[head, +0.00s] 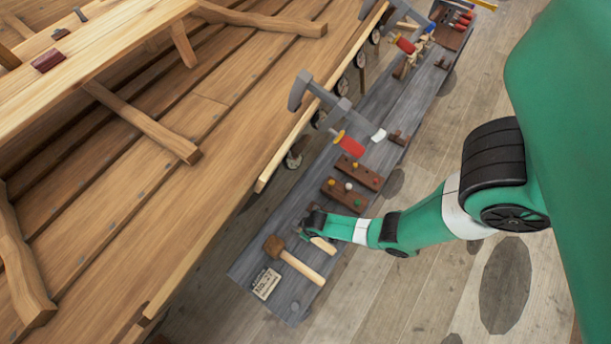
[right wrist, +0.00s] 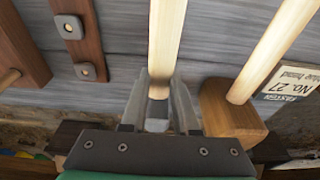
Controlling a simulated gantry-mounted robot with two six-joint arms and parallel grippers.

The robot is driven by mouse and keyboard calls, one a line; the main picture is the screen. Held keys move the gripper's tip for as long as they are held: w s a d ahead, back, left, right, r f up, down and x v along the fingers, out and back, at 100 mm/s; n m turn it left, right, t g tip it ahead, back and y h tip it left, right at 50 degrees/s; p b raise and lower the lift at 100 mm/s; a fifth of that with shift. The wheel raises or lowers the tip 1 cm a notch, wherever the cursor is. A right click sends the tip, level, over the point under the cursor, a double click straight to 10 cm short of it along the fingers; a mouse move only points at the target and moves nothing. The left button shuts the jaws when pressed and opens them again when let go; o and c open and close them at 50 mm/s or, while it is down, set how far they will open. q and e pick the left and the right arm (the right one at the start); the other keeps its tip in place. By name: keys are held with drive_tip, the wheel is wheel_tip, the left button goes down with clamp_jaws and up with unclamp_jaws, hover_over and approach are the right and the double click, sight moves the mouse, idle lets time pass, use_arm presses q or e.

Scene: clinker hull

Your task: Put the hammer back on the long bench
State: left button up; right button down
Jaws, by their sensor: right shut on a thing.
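The hammer shows a pale wooden handle (head: 322,244), also in the right wrist view (right wrist: 166,38). My right gripper (head: 309,226) is shut on the hammer close to its head end, low over the near part of the long grey bench (head: 247,268). In the right wrist view the fingers (right wrist: 157,108) close around it, and a small grey metal part shows between them. Most of the hammer's head is hidden by the gripper. I cannot tell whether the hammer touches the bench. My left gripper is not in view.
A wooden mallet (head: 303,267) lies right beside the held hammer, by a label card (head: 265,283). Brown blocks with coloured plugs (head: 344,194) lie on the other side. Clamps (head: 299,90) and other tools are farther along. The wooden hull (head: 130,190) runs along the left.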

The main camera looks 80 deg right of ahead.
drive_tip(key=shift+f+b, duration=0.3)
idle(0.4)
drive_tip(key=c, duration=0.6)
unclamp_jaws()
drive_tip(key=shift+f, duration=0.1)
drive_tip(key=p+v, duration=0.2)
drive_tip(key=w+p+v, duration=0.1)
drive_tip(key=p+v, duration=0.5)
drive_tip(key=shift+w+d+r, duration=0.3)
drive_tip(key=shift+d, duration=0.05)
drive_tip(key=shift+f, duration=0.1)
